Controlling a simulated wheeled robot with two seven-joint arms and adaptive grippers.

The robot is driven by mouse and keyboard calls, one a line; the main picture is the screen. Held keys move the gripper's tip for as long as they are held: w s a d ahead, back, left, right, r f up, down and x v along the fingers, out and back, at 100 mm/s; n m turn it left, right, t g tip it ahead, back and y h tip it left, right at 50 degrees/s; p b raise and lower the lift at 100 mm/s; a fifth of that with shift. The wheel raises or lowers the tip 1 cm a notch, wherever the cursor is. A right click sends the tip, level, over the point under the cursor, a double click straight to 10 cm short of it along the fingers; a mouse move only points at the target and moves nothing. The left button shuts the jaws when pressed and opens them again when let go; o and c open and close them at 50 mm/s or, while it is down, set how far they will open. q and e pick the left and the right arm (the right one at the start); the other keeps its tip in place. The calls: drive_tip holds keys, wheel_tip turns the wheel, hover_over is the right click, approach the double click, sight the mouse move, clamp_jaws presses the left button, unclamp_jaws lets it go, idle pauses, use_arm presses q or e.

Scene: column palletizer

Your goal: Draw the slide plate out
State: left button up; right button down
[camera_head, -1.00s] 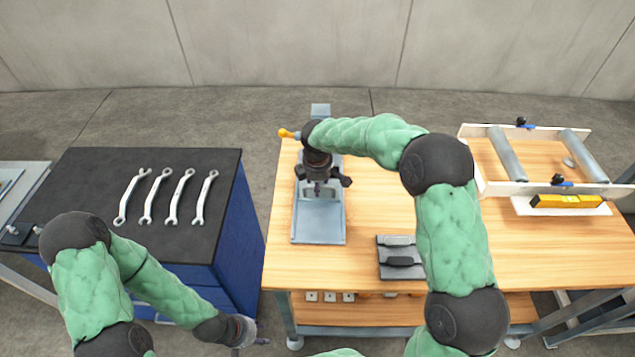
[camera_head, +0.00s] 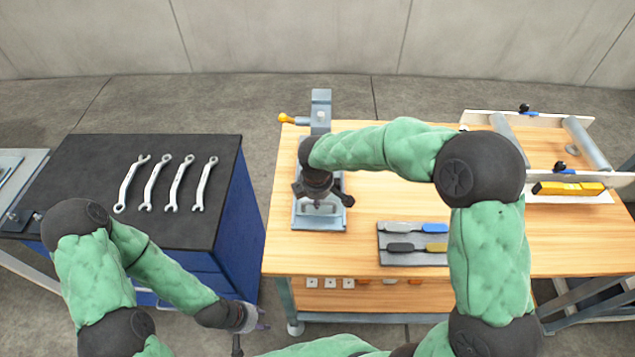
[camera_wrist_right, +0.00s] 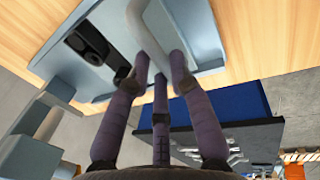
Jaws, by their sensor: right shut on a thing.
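A grey-blue fixture (camera_head: 302,222) with an upright column (camera_head: 321,100) stands on the wooden bench. My right gripper (camera_head: 322,200) is over its near part and hides most of it. In the right wrist view, my right gripper's dark fingers (camera_wrist_right: 158,78) are shut on a curved light grey handle (camera_wrist_right: 143,30) beside grey-blue plate surfaces (camera_wrist_right: 198,30). I cannot tell exactly how far the slide plate stands out of the fixture. My left gripper (camera_head: 252,338) is low at the front, with its fingers apart and empty.
An orange-knobbed lever (camera_head: 287,118) sticks out left of the column. A grey pad (camera_head: 393,259) with several handled tools lies right of the fixture. A roller frame (camera_head: 497,119) and yellow level (camera_head: 568,188) are farther right. Wrenches (camera_head: 157,184) lie on the black-topped cabinet (camera_head: 90,165).

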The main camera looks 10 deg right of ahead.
drive_tip(key=shift+s+a, duration=0.2)
drive_tip(key=shift+s, duration=0.5)
drive_tip(key=shift+s+a, duration=0.2)
drive_tip(key=shift+s, duration=0.5)
drive_tip(key=c, duration=1.1)
unclamp_jaws()
wheel_tip(320, 180, up, 12)
drive_tip(key=s, duration=0.2)
drive_tip(key=shift+s+a, duration=0.15)
drive_tip(key=shift+a, duration=0.15)
drive_tip(key=shift+f, duration=0.15)
